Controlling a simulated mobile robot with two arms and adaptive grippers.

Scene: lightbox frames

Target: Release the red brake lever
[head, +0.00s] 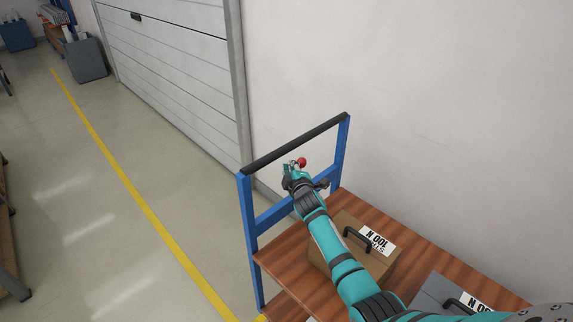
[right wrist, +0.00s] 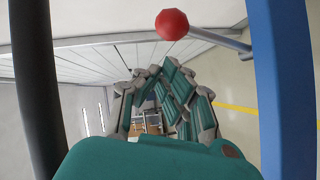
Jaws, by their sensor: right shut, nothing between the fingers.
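The red ball knob of the brake lever (head: 301,161) shows just right of my right gripper's tip in the head view. In the right wrist view the red knob (right wrist: 172,24) sits at the end of a grey rod (right wrist: 222,40) that runs right to a blue post. My right gripper (head: 291,166) is shut and empty. In the right wrist view its fingers (right wrist: 152,72) come together below the knob, with a gap between them and it in the picture. Whether they touch it in depth I cannot tell. My left gripper is out of view.
The cart has a blue frame (head: 248,215), a black handle bar (head: 295,143) and wooden shelves (head: 280,262). A brown box (head: 345,226) and a grey box (head: 432,296) stand on it. A white wall is right, a shutter door (head: 180,60) behind. Open floor lies left.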

